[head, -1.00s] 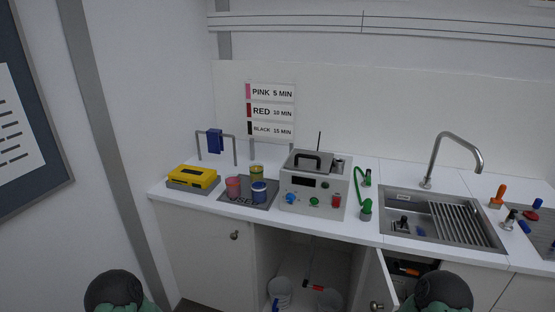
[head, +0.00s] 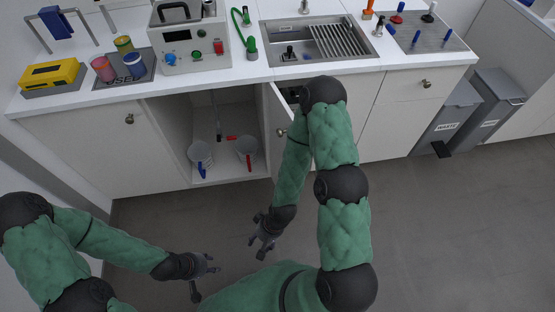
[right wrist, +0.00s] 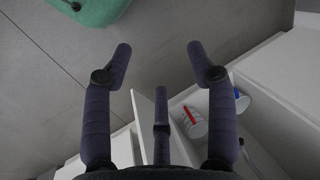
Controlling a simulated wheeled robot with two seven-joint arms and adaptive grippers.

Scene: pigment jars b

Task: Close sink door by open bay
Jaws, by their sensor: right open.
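The sink door (head: 280,112) is a white cupboard door with a round knob (head: 281,132). It stands ajar under the sink (head: 318,42), at the right side of the open bay (head: 222,120). My right arm hides part of it. My right gripper (head: 262,236) is open and empty, above the floor in front of and below the door, apart from it. In the right wrist view its spread fingers (right wrist: 158,50) have floor between them, with white panels beyond. My left gripper (head: 206,278) is open and empty, low over the floor at the left.
Two buckets, one with a blue handle (head: 201,156) and one with a red handle (head: 246,150), stand in the bay. A closed cupboard (head: 85,150) is to its left. Waste bins (head: 450,112) stand at the right. The floor (head: 440,230) at the right is clear.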

